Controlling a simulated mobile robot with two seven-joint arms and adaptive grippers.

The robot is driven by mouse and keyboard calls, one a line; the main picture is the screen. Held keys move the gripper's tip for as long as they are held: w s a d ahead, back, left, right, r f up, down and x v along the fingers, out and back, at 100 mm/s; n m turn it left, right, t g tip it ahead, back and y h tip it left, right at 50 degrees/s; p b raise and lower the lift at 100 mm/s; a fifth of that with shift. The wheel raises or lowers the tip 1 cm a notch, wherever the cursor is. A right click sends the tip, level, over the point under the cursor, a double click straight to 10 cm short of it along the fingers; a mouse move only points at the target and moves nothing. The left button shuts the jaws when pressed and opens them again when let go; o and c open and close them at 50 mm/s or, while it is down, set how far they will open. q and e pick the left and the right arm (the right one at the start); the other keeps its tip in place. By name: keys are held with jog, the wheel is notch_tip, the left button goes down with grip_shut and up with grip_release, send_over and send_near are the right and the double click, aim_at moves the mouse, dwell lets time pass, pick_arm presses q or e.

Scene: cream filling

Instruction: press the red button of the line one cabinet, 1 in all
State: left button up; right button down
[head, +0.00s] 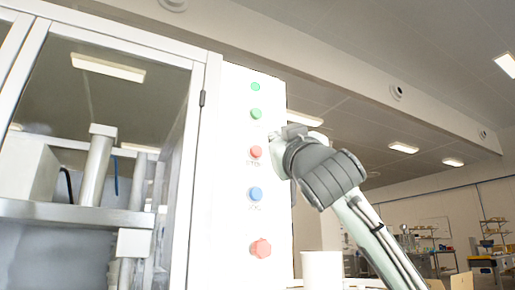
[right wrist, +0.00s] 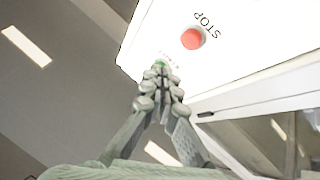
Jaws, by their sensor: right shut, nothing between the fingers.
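The white cabinet panel (head: 232,200) carries a column of buttons: two green ones (head: 256,114), a red one (head: 256,152) with a label under it, a blue one (head: 255,194) and a larger red one (head: 261,249) at the bottom. In the right wrist view the red button (right wrist: 192,39) is labelled STOP. My right gripper (head: 280,133) is shut and empty at the panel's right part, beside the upper red button. In the right wrist view its fingertips (right wrist: 160,72) overlap a green button (right wrist: 160,63), partly hiding it; I cannot tell whether they touch. My left gripper is out of view.
A glazed metal enclosure (head: 205,70) with machinery inside adjoins the panel on the left. A white cylinder (head: 322,270) stands low at the right of the panel. Shelving (head: 492,232) is far back at the right.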

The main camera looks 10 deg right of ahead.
aim_at(259, 146)
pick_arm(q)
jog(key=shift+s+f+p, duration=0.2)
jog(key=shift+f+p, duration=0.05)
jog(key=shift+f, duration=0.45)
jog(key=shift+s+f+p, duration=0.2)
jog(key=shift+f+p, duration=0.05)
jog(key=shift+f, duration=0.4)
pick_arm(e)
jog(key=shift+w+a, duration=0.2)
jog(key=shift+w, duration=0.55)
jog(key=shift+w+a, duration=0.2)
jog(key=shift+w, duration=0.6)
jog(key=shift+w+a, duration=0.2)
jog(key=shift+w, duration=0.55)
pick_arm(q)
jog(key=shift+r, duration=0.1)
pick_arm(e)
jog(key=shift+w+a, duration=0.1)
jog(key=shift+w, duration=0.3)
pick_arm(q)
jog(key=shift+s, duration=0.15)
